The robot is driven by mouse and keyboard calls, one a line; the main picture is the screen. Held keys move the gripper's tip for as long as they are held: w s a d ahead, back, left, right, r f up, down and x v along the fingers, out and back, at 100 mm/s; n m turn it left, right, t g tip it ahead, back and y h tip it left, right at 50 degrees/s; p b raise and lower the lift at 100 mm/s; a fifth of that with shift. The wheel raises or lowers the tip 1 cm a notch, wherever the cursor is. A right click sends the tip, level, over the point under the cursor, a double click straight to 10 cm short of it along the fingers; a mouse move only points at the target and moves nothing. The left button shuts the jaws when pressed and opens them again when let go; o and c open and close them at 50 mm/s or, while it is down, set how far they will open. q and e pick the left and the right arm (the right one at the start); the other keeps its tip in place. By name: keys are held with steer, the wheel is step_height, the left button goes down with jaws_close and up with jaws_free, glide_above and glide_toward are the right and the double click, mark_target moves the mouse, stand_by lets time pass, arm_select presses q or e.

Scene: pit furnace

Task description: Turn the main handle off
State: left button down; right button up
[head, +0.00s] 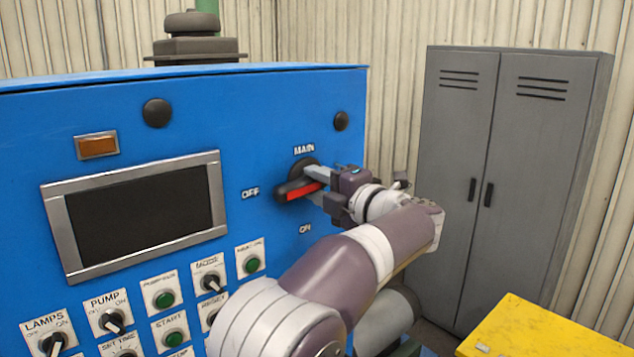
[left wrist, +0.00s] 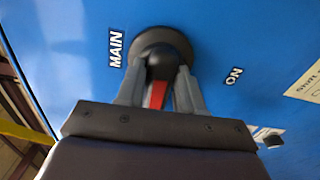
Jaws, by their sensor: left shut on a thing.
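The main handle (head: 296,190) is a black rotary lever with a red stripe, on a round black base on the blue panel. The label MAIN is above it, OFF to its left and ON below it. In the head view its black end points left and slightly down. My left gripper (head: 318,185) comes from the right, shut on the handle with one finger on each side. In the left wrist view the handle (left wrist: 157,92) sits between the two grey fingers (left wrist: 158,90), MAIN to the left and ON to the right. My right gripper is not in view.
The blue panel (head: 270,110) carries a dark screen (head: 140,215), an orange lamp (head: 97,145) and several knobs and green buttons lower down. A grey cabinet (head: 500,170) stands at the right behind my arm. A yellow surface (head: 550,330) is at the lower right.

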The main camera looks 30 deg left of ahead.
arm_select(q)
steer(key=shift+m, duration=0.4)
steer(key=c, duration=0.9)
jaws_free()
steer(key=shift+d, duration=0.1)
steer(key=shift+o, duration=0.5)
steer(key=shift+d, duration=0.1)
steer(key=shift+w+d, duration=0.1)
steer(key=shift+d, duration=0.05)
steer(key=b+v, duration=0.2)
steer(key=v, duration=0.1)
steer(key=f+b+v, duration=0.1)
steer(key=v, duration=0.1)
steer(key=shift+d, duration=0.15)
steer(key=b, duration=0.2)
glide_toward(321, 189)
steer(key=d, duration=0.2)
steer(key=s+d+r, duration=0.1)
steer(key=shift+s, duration=0.1)
